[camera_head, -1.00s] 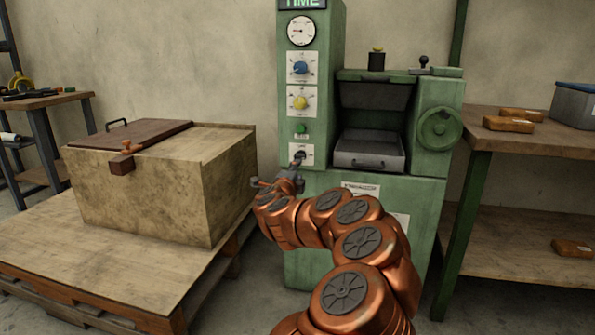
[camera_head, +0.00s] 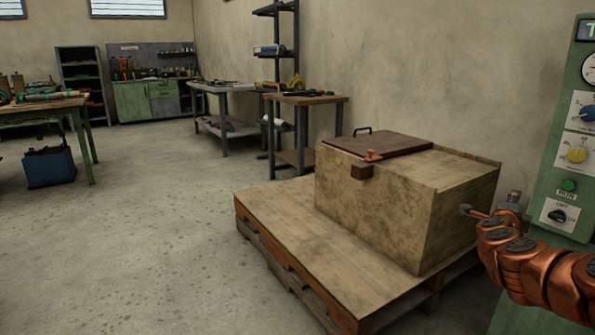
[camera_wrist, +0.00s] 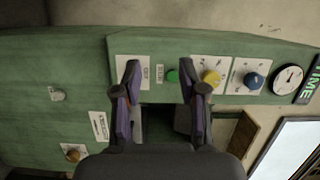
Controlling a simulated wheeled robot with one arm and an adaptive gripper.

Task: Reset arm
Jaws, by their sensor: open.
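My copper-coloured arm comes in at the right edge of the head view. My gripper (camera_head: 488,207) is at its end, between the wooden crate and the green machine's control panel (camera_head: 570,160). In the wrist view my gripper (camera_wrist: 166,82) has two fingers spread wide apart with nothing between them. The green panel lies beyond the fingers, with a green button (camera_wrist: 172,76), a yellow knob (camera_wrist: 211,78), a blue knob (camera_wrist: 254,82) and a round gauge (camera_wrist: 288,79). I cannot tell the gap between the fingertips and the panel.
A wooden crate (camera_head: 375,207) with a dark brown lid (camera_head: 400,146) stands on a pallet (camera_head: 290,215), close to my gripper. A side table (camera_head: 318,99) and a workbench (camera_head: 50,107) stand further back. The concrete floor (camera_head: 130,220) at left is open.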

